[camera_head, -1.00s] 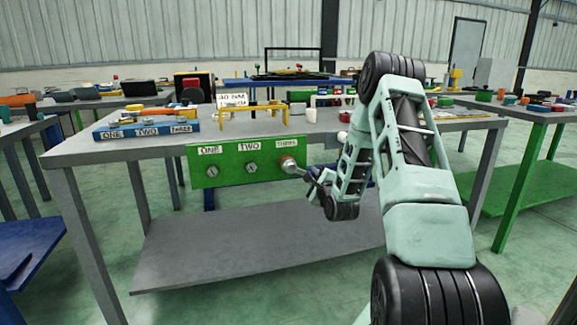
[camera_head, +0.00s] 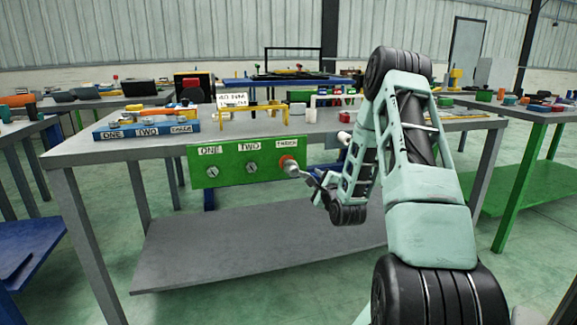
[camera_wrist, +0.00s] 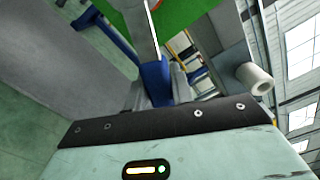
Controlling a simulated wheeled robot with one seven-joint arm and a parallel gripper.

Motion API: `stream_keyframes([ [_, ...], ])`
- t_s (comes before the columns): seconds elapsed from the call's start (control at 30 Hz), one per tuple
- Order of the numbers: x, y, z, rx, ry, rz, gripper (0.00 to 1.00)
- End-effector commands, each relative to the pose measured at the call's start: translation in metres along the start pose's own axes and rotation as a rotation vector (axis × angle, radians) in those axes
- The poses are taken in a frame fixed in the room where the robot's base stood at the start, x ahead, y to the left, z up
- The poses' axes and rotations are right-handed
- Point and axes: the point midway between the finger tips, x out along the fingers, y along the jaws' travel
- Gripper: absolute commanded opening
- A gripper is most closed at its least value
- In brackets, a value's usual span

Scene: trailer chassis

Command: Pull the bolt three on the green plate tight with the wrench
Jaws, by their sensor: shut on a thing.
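The green plate (camera_head: 222,175) hangs at the front of the grey workbench, with labels one, two and three along its top. Bolts one (camera_head: 212,171) and two (camera_head: 251,169) are bare. Bolt three, at the plate's right end, is covered by the round silver head of the wrench (camera_head: 291,168), with an orange-red ring showing around it. My gripper (camera_head: 322,188) is shut on the wrench, right of and slightly below bolt three. The wrench's silver shaft (camera_wrist: 141,32) also shows in the wrist view. Its grip inside the jaws is mostly hidden.
A grey lower shelf (camera_head: 240,245) lies below my gripper. A green-legged table stands at the right.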

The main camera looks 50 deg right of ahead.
Motion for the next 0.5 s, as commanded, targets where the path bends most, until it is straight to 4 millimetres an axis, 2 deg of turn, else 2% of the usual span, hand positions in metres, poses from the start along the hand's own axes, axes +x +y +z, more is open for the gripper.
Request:
stream_keyframes([
  [0.5,-0.028,-0.001,0.0,0.001,-0.001,-0.001,0.0],
])
